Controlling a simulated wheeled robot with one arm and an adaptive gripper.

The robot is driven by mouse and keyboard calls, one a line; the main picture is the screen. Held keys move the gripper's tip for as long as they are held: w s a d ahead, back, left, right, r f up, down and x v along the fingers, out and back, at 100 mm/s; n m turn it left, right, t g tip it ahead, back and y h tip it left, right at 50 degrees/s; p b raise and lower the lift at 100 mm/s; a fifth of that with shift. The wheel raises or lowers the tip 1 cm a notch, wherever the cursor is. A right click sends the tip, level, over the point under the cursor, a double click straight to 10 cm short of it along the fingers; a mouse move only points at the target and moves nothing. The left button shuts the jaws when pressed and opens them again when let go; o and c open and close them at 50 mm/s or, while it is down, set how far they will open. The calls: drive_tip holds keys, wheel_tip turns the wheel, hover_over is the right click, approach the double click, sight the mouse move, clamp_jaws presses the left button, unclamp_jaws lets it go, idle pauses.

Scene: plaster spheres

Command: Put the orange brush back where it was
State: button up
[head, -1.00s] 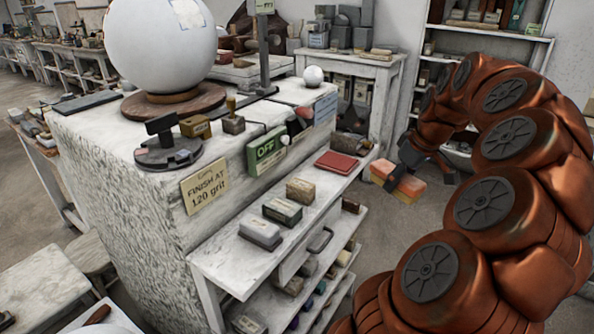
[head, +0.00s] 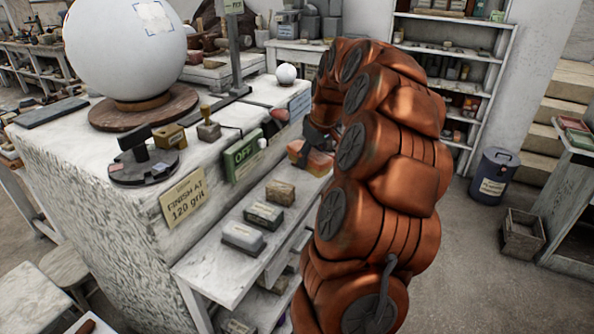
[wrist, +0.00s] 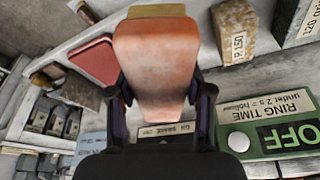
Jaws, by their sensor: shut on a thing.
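The orange brush (wrist: 155,60) looks like an orange block with a tan strip at its far end. My gripper (wrist: 160,97) is shut on it, with one dark finger on each side. In the head view the brush (head: 319,162) is beside the far end of the white side shelf (head: 205,264), partly hidden by my gripper and arm. I cannot tell whether it touches the shelf. The shelf carries a grey-white block (head: 243,237), a dark green block (head: 263,215) and a brown block (head: 280,193). A red pad (wrist: 94,60) shows beside the brush in the wrist view.
The plaster-topped bench (head: 110,190) stands left of the shelf, with a large white sphere (head: 125,45) on a round wooden base. A green OFF sign (head: 242,153) is on its side. A dark bin (head: 493,177) and a wooden crate (head: 522,234) stand on the floor at right.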

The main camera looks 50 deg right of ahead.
sight(299, 149)
drive_tip(key=w, duration=0.1)
drive_tip(key=w+a, duration=0.1)
drive_tip(key=w, duration=0.1)
drive_tip(key=shift+w+p, duration=0.2)
drive_tip(key=shift+p, duration=0.15)
drive_tip(key=shift+w+a+f, duration=0.1)
drive_tip(key=shift+w+f, duration=0.05)
drive_tip(key=shift+w, duration=0.05)
drive_tip(key=shift+s+f+p, duration=0.1)
drive_tip(key=shift+f+p, duration=0.9)
drive_tip(key=shift+f, duration=1.75)
drive_tip(key=shift+w+f+p, duration=0.25)
drive_tip(key=shift+f+p, duration=0.1)
drive_tip(key=shift+f, duration=0.35)
drive_tip(key=o, duration=1.2)
drive_tip(key=shift+r, duration=0.1)
